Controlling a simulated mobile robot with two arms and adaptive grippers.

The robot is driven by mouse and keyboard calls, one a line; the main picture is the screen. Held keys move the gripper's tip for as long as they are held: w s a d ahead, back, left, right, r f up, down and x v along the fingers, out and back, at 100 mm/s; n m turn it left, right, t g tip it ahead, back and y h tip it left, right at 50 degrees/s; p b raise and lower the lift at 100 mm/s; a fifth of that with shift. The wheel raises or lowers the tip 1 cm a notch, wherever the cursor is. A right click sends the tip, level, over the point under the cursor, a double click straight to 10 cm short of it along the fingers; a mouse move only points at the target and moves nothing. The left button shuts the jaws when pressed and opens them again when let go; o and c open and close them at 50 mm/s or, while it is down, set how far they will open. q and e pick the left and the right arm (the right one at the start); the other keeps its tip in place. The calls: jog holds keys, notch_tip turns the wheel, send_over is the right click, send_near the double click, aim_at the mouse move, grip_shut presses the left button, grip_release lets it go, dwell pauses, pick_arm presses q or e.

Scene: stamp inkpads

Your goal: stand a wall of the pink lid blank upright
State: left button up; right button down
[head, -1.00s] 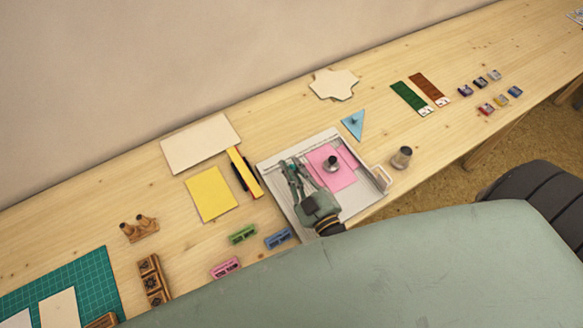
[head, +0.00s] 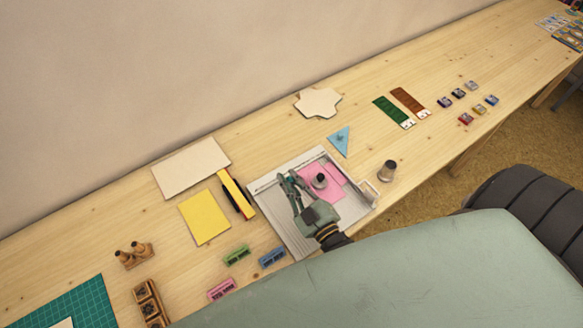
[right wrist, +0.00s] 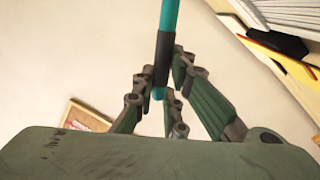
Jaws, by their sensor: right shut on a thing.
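The pink lid blank (head: 335,187) lies on a light grey scoring board (head: 272,203). A round dark-topped weight (head: 320,181) sits on the blank. No wall of the blank is clearly seen upright at this size. My right gripper (head: 287,180) is over the board, just left of the blank. In the right wrist view, its fingers are shut on a teal rod-like tool (right wrist: 170,15) with a dark grip. I cannot tell from the head view whether the tool touches the blank. My left gripper is not in view.
A metal-topped cylinder (head: 388,171) stands right of the board. A blue triangle (head: 340,141) lies behind it. Small green (head: 236,255), blue (head: 272,258) and pink (head: 222,289) blocks lie near the front edge.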

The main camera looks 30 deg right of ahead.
jog(key=shift+a+r, duration=0.1)
jog(key=shift+a+r+p, duration=0.4)
jog(key=shift+a+p, duration=0.2)
jog(key=shift+a, duration=0.25)
notch_tip(320, 180, up, 7)
jog(key=p, duration=0.6)
jog(key=shift+a+r, duration=0.15)
jog(key=shift+a, duration=0.25)
jog(key=shift+s, duration=0.1)
dwell(0.5)
